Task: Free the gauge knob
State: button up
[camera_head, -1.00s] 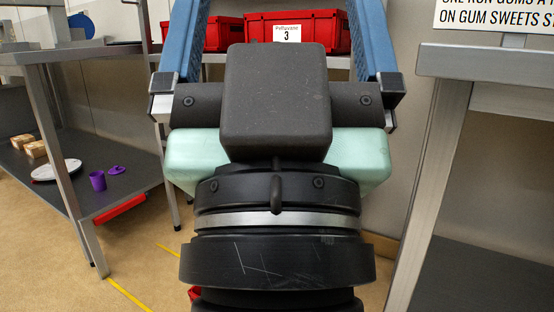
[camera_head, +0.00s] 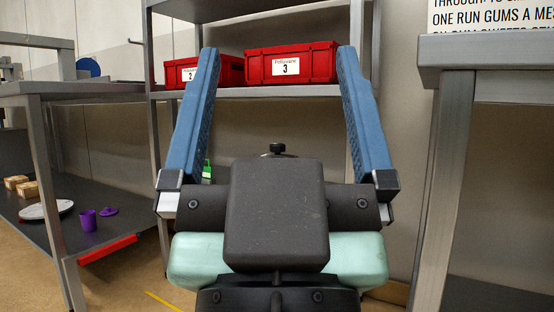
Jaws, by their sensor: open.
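My gripper (camera_head: 277,54) is open and empty. Its two blue fingers stand wide apart and point up and away from me, in front of the shelf with red boxes. A small black knob (camera_head: 277,149) shows just above the gripper's dark body, between the fingers. I cannot tell whether it is the gauge knob or part of my gripper. No gauge face shows, and the gripper body hides what lies directly behind it.
Red boxes (camera_head: 290,64) and (camera_head: 200,72) stand on a grey shelf (camera_head: 262,92) behind the fingers. A small green object (camera_head: 207,172) shows behind the left finger. A left-hand rack holds a purple cup (camera_head: 88,220) and a plate (camera_head: 46,210). A grey table (camera_head: 490,60) stands close at right.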

aim_at(277, 148)
jog(key=j+z, duration=0.5)
jog(key=j, duration=0.8)
jog(key=j+z, duration=0.25)
jog(key=j, duration=0.4)
jog(key=k+j+z, duration=0.1)
jog(key=j+z, duration=0.15)
jog(key=j, duration=0.35)
